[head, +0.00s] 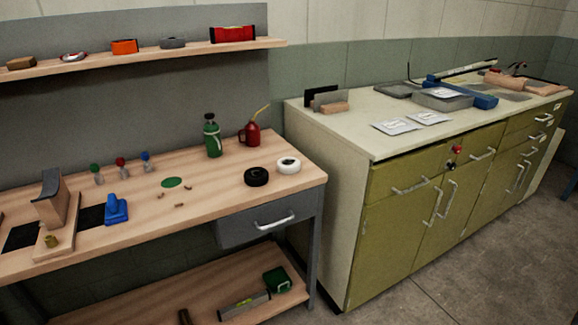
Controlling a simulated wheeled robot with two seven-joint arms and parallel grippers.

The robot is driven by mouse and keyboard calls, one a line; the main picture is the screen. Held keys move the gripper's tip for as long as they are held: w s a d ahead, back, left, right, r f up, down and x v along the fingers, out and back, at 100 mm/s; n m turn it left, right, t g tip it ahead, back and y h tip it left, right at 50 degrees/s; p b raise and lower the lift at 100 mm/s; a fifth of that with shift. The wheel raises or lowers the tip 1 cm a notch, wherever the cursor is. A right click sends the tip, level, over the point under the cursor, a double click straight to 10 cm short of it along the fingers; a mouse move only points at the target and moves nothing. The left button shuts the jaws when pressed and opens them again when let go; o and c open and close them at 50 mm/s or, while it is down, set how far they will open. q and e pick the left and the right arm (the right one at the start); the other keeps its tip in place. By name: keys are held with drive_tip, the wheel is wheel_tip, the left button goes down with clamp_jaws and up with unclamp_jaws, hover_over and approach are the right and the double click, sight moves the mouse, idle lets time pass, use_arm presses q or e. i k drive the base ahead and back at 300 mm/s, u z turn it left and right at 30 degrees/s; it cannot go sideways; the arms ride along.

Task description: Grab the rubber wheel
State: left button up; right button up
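A black ring-shaped wheel (256,176), which looks like the rubber wheel, lies flat near the right end of the wooden workbench (220,188). A white ring (288,165) with a dark centre lies just right of it and slightly farther back; it looks like a roll of tape or a second wheel. The two are close together, and I cannot tell whether they touch. Neither of my grippers shows in the head view.
Behind the wheel stand a green bottle (212,138) and a red oil can (252,134). A blue tool (116,210) and a wooden block (53,205) are at left. A green cabinet (400,220) stands to the right. The bench front before the wheel is clear.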

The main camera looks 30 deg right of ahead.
sight(255, 176)
drive_tip(key=u, duration=0.05)
drive_tip(key=k, duration=0.5)
drive_tip(key=z, duration=0.65)
drive_tip(key=i, duration=1.8)
drive_tip(key=u, duration=0.55)
